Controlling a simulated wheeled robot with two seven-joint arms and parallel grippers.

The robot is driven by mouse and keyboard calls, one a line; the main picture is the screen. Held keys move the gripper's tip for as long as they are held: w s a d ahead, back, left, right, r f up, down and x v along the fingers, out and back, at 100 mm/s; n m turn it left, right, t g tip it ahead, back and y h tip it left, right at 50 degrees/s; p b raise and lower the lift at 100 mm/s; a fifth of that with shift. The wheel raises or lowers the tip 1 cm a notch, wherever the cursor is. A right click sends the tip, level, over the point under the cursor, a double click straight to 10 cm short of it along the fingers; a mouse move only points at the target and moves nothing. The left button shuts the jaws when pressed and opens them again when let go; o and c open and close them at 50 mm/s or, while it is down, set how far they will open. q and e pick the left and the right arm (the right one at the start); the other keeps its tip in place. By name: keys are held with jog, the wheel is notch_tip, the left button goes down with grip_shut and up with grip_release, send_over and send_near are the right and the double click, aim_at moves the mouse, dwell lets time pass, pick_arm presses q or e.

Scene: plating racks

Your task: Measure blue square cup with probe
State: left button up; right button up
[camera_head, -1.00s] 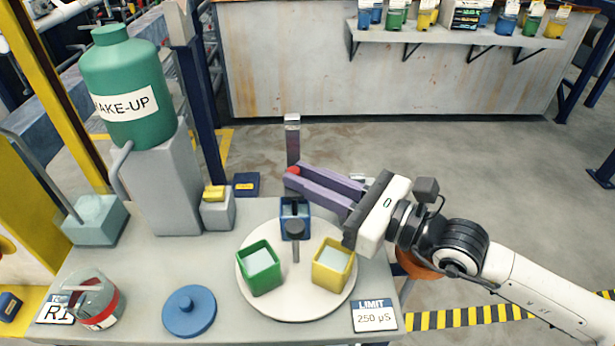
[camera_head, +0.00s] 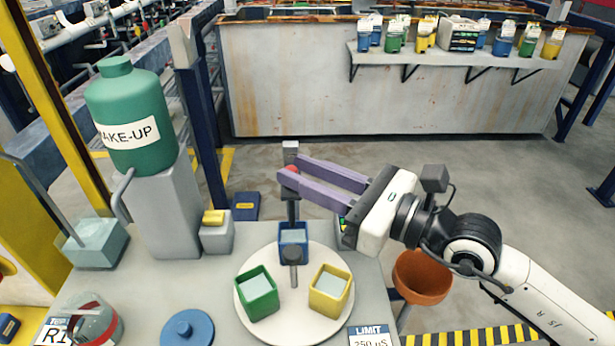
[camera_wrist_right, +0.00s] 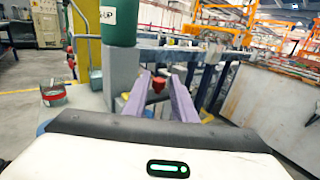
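The blue square cup (camera_head: 293,250) stands at the back of the round white turntable (camera_head: 290,330), with pale liquid in it. A grey knob on a post (camera_head: 293,256) partly covers its front. My right gripper (camera_head: 289,171) is above and behind the cup, its purple fingers closed on the red top of the probe (camera_head: 292,209). The probe's dark stem hangs below the fingers, its lower end near the cup's back rim; whether it is over the opening I cannot tell. In the right wrist view the red top (camera_wrist_right: 158,85) sits between the fingertips. My left gripper is out of view.
A green cup (camera_head: 257,302) and a yellow cup (camera_head: 328,304) stand on the turntable's front. A grey post (camera_head: 290,150) rises behind the gripper. An orange bowl (camera_head: 421,285) is right of the table.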

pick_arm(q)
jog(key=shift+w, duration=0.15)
pick_arm(e)
jog(key=shift+d+f, duration=0.1)
jog(key=shift+f, duration=0.05)
